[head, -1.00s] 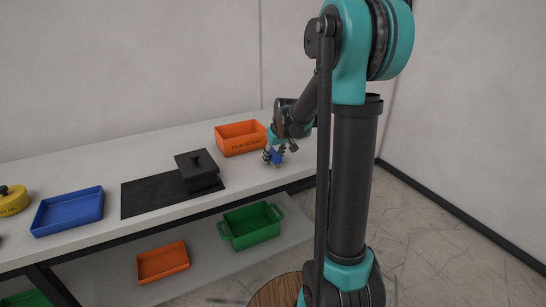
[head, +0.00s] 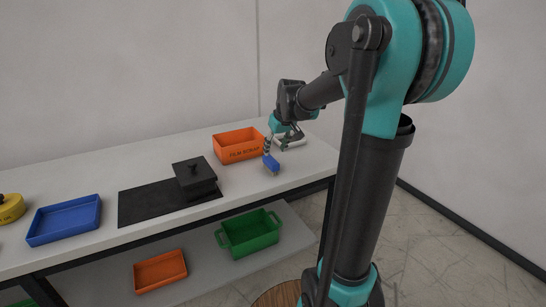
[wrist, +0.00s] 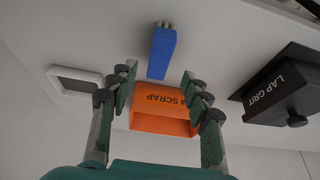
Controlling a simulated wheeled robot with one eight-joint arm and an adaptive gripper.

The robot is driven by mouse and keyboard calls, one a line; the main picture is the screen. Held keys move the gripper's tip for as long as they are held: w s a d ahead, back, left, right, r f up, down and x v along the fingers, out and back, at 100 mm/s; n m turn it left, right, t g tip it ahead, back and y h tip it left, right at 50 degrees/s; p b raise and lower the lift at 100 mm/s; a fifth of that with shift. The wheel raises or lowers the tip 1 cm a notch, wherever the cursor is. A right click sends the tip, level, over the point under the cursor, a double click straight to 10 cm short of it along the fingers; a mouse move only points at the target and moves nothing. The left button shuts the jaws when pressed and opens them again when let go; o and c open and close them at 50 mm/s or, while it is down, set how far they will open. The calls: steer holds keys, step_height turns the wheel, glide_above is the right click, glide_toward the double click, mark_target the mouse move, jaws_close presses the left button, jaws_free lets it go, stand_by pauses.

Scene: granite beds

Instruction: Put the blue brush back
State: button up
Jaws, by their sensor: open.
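The blue brush (head: 271,163) is on the white bench near its front edge, just in front of the orange bin. It also shows in the wrist view (wrist: 161,54), beyond my fingertips, with a small pale end at its far side. My gripper (head: 281,137) is behind and above the brush in the head view. In the wrist view my gripper (wrist: 158,72) is open, with nothing held between the fingers. The brush appears apart from both fingers. I cannot tell exactly how it rests on the bench.
The orange bin (head: 238,145), marked FILM SCRAP, stands close to my gripper. A white-rimmed grey tray (wrist: 77,82) lies beside it. A black lidded box (head: 195,178) stands on a black mat (head: 150,204). A blue tray (head: 64,220) is farther left. Green and orange bins occupy the lower shelf.

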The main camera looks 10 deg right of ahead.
steer(key=s+d+f+m, duration=0.1)
steer(key=s+f, duration=0.4)
steer(key=s, duration=0.4)
steer(key=s+d+f+m+h, duration=0.1)
steer(key=s+f, duration=0.4)
steer(key=s, duration=0.4)
steer(key=s+d+f+m, duration=0.1)
steer(key=s+f, duration=0.4)
steer(key=s, duration=0.4)
steer(key=shift+f+m, duration=0.3)
steer(key=shift+f, duration=0.05)
